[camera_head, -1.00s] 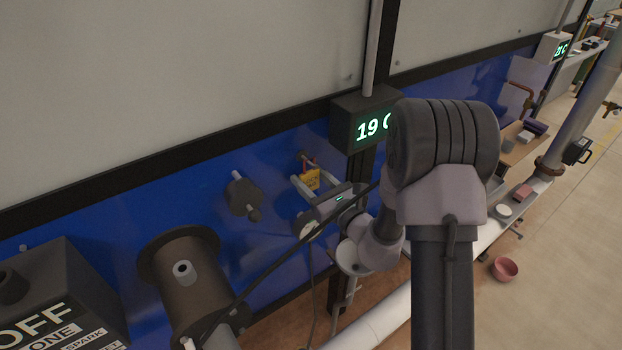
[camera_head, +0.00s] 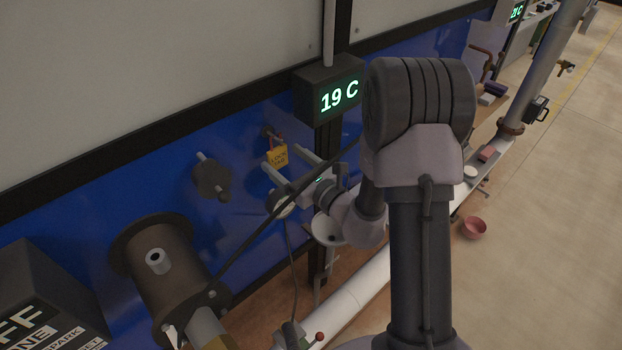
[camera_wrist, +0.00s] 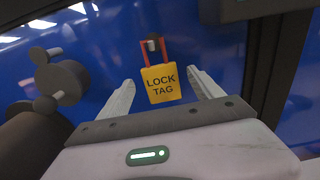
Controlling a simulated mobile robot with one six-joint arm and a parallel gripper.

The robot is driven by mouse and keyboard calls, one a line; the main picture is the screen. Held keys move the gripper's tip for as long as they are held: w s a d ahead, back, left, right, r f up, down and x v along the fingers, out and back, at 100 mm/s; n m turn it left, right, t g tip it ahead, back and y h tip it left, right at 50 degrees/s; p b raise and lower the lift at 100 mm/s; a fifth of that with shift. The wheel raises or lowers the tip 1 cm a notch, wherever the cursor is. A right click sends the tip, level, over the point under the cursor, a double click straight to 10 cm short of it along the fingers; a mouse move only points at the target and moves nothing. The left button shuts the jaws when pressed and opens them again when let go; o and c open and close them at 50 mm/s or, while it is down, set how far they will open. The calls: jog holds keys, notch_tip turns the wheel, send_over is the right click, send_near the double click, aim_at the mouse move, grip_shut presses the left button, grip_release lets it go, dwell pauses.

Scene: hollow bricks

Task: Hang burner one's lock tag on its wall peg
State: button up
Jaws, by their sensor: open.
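The yellow lock tag (camera_head: 278,156) with its red shackle hangs on a dark peg (camera_head: 266,131) on the blue wall. In the wrist view the lock tag (camera_wrist: 161,84) hangs upright, with the shackle looped around the peg (camera_wrist: 152,45). My gripper (camera_head: 286,166) is open, with its fingers toward the wall. In the wrist view my gripper (camera_wrist: 158,86) has one finger on each side of the tag, with a gap visible on both sides. The fingers do not appear to touch the tag.
A dark valve knob (camera_head: 211,178) sticks out of the wall left of the tag. A brown flanged burner pipe (camera_head: 165,262) juts out at lower left. A box reading 19 C (camera_head: 328,92) is mounted above right. A white pipe (camera_head: 352,300) runs below.

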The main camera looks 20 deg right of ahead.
jog(key=p+v, duration=0.6)
jog(key=v, duration=0.8)
jog(key=s+a+r+n+g+y+b, duration=0.2)
jog(key=a+n+g+y+b, duration=0.15)
jog(key=a+n, duration=0.2)
jog(key=s+a+r+n+g+y+b, duration=0.1)
jog(key=s+a+n+g+y+b, duration=0.3)
jog(key=a, duration=0.3)
jog(key=s+a+f+n+g+h+b, duration=0.2)
jog(key=s+a+f+n+g+b, duration=0.15)
jog(key=s+a+n+g, duration=0.4)
jog(key=s+d+f+n+t+h+b, duration=0.1)
jog(key=s+d+f+n+h+b, duration=0.55)
jog(key=n+h, duration=0.2)
jog(key=w+d+r+n+t+h+b, duration=0.1)
jog(key=w+d+r+t, duration=0.1)
jog(key=d+r+t, duration=0.1)
jog(key=shift+w+d+r+h+b, duration=0.3)
jog(key=shift+d+r+h+b, duration=0.1)
jog(key=shift+d+r, duration=0.1)
jog(key=shift+n, duration=0.25)
